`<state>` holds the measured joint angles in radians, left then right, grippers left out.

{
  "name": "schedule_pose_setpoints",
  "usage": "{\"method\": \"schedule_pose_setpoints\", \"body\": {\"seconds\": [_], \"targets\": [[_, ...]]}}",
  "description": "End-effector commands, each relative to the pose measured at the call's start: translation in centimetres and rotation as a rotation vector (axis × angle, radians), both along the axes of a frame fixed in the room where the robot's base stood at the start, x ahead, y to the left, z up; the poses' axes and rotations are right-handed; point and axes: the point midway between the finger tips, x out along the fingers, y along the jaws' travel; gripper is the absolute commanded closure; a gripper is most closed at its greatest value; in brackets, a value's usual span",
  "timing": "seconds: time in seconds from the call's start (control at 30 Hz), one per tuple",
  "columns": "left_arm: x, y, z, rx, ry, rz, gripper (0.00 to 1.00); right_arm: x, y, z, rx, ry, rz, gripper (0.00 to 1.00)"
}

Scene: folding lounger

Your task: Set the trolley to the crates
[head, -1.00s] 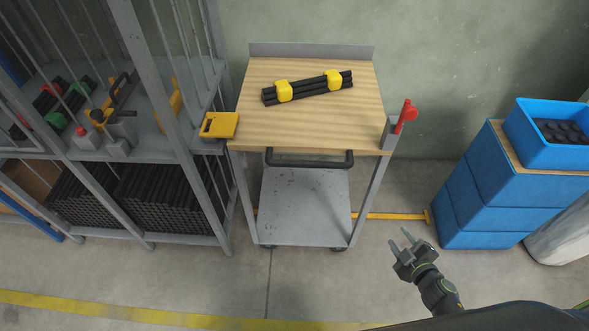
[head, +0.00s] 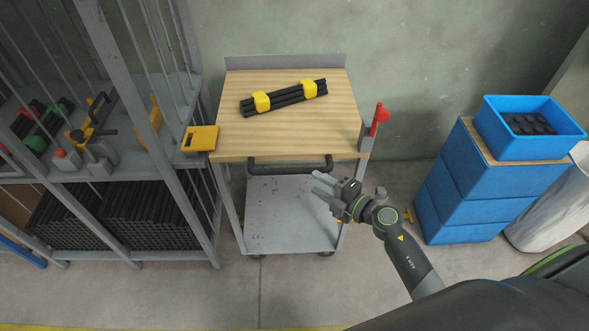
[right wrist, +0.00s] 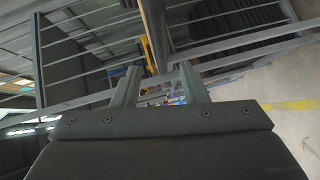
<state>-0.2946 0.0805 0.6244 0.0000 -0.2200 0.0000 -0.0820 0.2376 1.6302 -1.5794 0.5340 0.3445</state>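The trolley (head: 230,144) has a wooden top, a grey lower shelf (head: 290,220) and a black push handle (head: 290,170) along its front edge. A red lever (head: 379,117) stands at its right corner. The stacked blue crates (head: 462,190) stand to the right of the trolley, apart from it. My right gripper (head: 318,184) is open and empty, in front of the trolley just below the right end of the handle. Its spread fingers also show in the right wrist view (right wrist: 158,88). My left gripper is not in view.
A bundle of black bars with yellow clamps (head: 284,98) lies on the trolley top. A yellow box (head: 200,139) is at its left edge. A metal rack (head: 165,170) stands close on the left. A white sack (head: 545,205) is beside the crates. The floor in front is clear.

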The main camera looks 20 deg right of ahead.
Motion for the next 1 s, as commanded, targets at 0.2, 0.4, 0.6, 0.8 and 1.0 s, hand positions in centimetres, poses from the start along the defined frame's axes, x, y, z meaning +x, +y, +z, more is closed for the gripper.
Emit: {"method": "schedule_pose_setpoints", "body": {"seconds": [0.2, 0.4, 0.6, 0.8, 1.0], "targets": [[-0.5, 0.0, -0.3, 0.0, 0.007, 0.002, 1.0, 4.2, 2.4, -0.7, 0.002, -0.001, 0.001, 0.6], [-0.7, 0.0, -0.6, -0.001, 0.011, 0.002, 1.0, 6.8, 3.9, -1.2, 0.003, -0.001, 0.0, 0.6], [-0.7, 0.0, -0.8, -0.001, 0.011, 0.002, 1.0, 7.9, 4.5, -1.3, 0.001, 0.0, 0.0, 0.6], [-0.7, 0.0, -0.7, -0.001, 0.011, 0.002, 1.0, 8.0, 4.5, -1.4, 0.0, 0.0, 0.0, 0.6], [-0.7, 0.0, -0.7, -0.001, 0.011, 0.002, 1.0, 8.0, 4.5, -1.4, 0.001, 0.0, 0.0, 0.77]]}}
